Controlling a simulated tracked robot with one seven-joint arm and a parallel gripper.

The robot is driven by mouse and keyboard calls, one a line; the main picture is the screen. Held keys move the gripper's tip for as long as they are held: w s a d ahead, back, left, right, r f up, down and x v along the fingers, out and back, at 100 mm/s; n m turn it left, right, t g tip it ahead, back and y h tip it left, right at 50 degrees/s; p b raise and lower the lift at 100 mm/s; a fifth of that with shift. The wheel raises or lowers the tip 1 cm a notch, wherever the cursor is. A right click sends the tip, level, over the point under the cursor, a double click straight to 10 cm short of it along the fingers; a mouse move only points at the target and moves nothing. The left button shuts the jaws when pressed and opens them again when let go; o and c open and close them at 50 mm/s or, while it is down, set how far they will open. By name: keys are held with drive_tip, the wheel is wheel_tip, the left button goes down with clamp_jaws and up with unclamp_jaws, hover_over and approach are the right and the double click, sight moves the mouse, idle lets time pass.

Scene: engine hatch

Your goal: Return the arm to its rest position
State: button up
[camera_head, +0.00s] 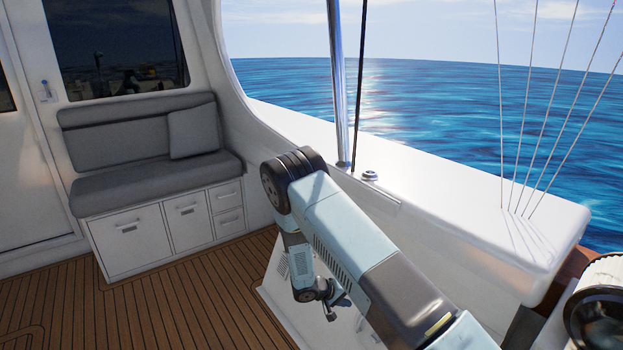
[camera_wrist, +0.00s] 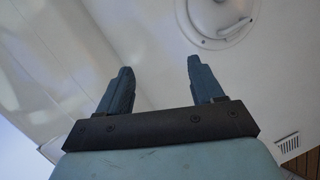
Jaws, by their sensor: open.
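My arm (camera_head: 375,245) reaches up from the lower right in the head view, bends at a dark elbow joint and hangs down beside the white side wall. My gripper (camera_head: 329,312) is at its lower end, small and partly hidden behind the arm's own link. In the wrist view my gripper (camera_wrist: 158,78) shows two dark fingers standing well apart with nothing between them. Beyond the fingers is a white surface with a round hatch (camera_wrist: 222,15) and its handle at the top edge. The gripper is apart from the hatch.
A grey cushioned bench (camera_head: 150,180) with white drawers stands at the left. The wooden deck (camera_head: 190,305) in front of it is clear. A white gunwale (camera_head: 450,200) with a metal pole (camera_head: 338,90) and several thin lines runs along the right. A small vent (camera_wrist: 289,142) shows at lower right.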

drive_tip(key=s+d+r+m+g+y, duration=0.1)
drive_tip(key=s+d+r+y, duration=0.15)
drive_tip(key=r, duration=0.95)
drive_tip(key=s+d+r+m+g+y, duration=0.1)
drive_tip(key=s+d+r, duration=0.2)
drive_tip(key=r, duration=1)
drive_tip(key=s+d+r+m+g+y, duration=0.1)
drive_tip(key=s+d+r+y, duration=0.15)
drive_tip(key=r, duration=0.95)
drive_tip(key=s+r+t+y, duration=0.1)
drive_tip(key=s+r, duration=0.5)
drive_tip(key=s, duration=0.3)
drive_tip(key=s+d+r+t+y, duration=0.1)
drive_tip(key=s+r+t+y, duration=0.1)
drive_tip(key=s+r, duration=0.4)
drive_tip(key=s+r+n+t+y, duration=0.1)
drive_tip(key=s+r, duration=0.5)
drive_tip(key=s, duration=0.6)
drive_tip(key=shift+d+r+t+y, duration=0.15)
drive_tip(key=shift+d+t+y, duration=0.15)
drive_tip(key=shift+d+t, duration=0.1)
drive_tip(key=shift+s, duration=0.1)
